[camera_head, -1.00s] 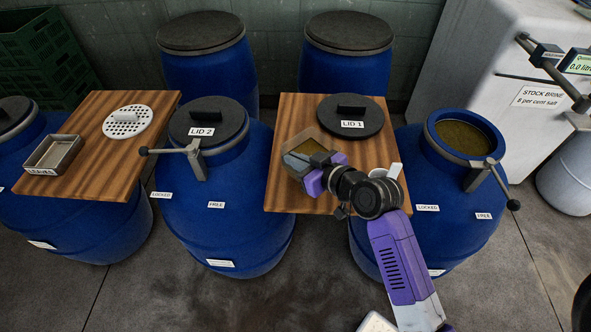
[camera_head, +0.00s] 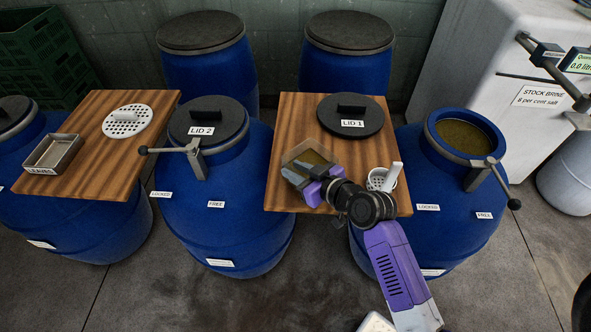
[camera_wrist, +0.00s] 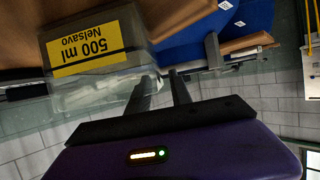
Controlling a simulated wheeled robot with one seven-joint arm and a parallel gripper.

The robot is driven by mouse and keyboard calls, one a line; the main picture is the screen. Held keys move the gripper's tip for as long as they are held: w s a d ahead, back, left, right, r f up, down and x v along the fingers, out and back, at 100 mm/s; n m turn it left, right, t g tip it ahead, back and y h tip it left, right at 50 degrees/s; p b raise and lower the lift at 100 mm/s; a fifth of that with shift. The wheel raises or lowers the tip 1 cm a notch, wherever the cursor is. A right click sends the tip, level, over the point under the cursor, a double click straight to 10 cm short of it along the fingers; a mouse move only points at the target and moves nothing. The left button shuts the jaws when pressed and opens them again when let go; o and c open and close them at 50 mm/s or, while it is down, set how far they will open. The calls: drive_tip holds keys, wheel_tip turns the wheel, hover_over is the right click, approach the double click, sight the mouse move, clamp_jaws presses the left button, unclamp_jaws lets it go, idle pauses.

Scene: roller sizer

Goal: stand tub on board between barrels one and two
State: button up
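The clear tub (camera_head: 308,158) is at the front left of the wooden board (camera_head: 290,115) between barrel one (camera_head: 415,190) and barrel two (camera_head: 225,235). It looks low over or on the board; I cannot tell whether its base touches. In the wrist view the tub (camera_wrist: 95,55) shows a yellow "500 ml" label, upside down in the picture. My gripper (camera_head: 318,180) is at the tub's near side. In the wrist view its two fingers (camera_wrist: 163,85) are close together at the tub's edge and appear shut on its wall; their tips are partly hidden.
Lid 1 (camera_head: 350,115) lies at the back of the same board. A white perforated cup with a handle (camera_head: 383,179) stands at its front right, close to my wrist. Lid 2 (camera_head: 207,120) covers barrel two. Another board (camera_head: 95,140) at left holds a metal tray (camera_head: 53,153) and a white perforated disc (camera_head: 127,121).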

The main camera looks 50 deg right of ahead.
drive_tip(key=shift+r, duration=0.25)
drive_tip(key=b+v, duration=0.2)
drive_tip(key=v, duration=1)
drive_tip(key=s+a+f+h, duration=0.1)
drive_tip(key=s+a+f, duration=0.2)
drive_tip(key=s+a, duration=0.5)
drive_tip(key=s+a+r+y, duration=0.1)
drive_tip(key=s+a+r, duration=0.2)
drive_tip(key=s+a, duration=0.1)
drive_tip(key=s+a+r+n+t+y, duration=0.1)
drive_tip(key=s+a+r, duration=0.1)
drive_tip(key=s+a, duration=0.2)
drive_tip(key=shift+s+a+r+y, duration=0.3)
drive_tip(key=shift+s+a+r, duration=0.05)
drive_tip(key=shift+s, duration=0.7)
